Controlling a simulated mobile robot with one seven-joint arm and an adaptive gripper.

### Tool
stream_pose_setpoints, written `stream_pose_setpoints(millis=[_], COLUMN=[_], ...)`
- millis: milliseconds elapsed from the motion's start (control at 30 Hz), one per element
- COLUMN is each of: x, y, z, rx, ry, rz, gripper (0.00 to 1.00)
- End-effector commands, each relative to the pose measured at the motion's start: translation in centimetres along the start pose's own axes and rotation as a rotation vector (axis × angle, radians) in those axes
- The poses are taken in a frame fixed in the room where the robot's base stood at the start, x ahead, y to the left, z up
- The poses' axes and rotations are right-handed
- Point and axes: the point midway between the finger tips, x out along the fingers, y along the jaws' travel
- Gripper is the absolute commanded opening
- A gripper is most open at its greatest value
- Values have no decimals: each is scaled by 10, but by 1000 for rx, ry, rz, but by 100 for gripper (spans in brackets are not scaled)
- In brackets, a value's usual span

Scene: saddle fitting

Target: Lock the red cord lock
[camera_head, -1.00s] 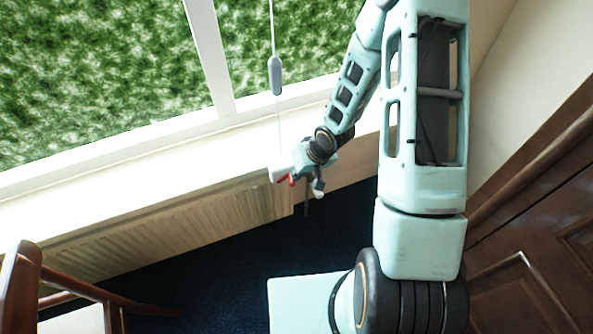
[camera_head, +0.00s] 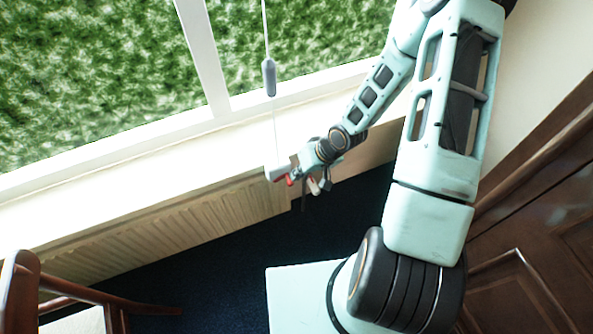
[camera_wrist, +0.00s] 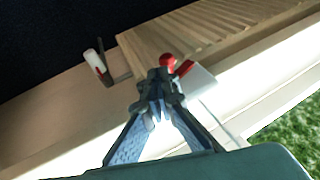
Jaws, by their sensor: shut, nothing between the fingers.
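The red cord lock (camera_head: 289,181) shows as a small red lever on a white block (camera_head: 277,170) at the window ledge. In the wrist view the red part (camera_wrist: 168,61) has a round end and a short bar beside it, next to the white block (camera_wrist: 201,90). My gripper (camera_head: 298,174) is right beside the lock. In the wrist view my gripper's fingertips (camera_wrist: 160,90) are together just below the red round end, with nothing seen between them. I cannot tell whether they touch the red part.
A thin cord with a grey weight (camera_head: 268,77) hangs before the window above the block. A white handle with a red band (camera_wrist: 96,62) stands out from the ledge nearby. A radiator (camera_head: 170,225) is below the ledge. A wooden chair (camera_head: 20,290) is at lower left, a brown door (camera_head: 540,270) at right.

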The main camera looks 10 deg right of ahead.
Motion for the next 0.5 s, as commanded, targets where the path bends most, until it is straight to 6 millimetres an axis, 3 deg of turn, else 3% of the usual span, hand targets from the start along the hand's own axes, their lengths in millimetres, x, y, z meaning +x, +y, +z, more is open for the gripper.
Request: stream_pose_setpoints(millis=[500], x=[8], y=[10], z=[11], rx=[1], ry=[0], rz=[1], gripper=[0])
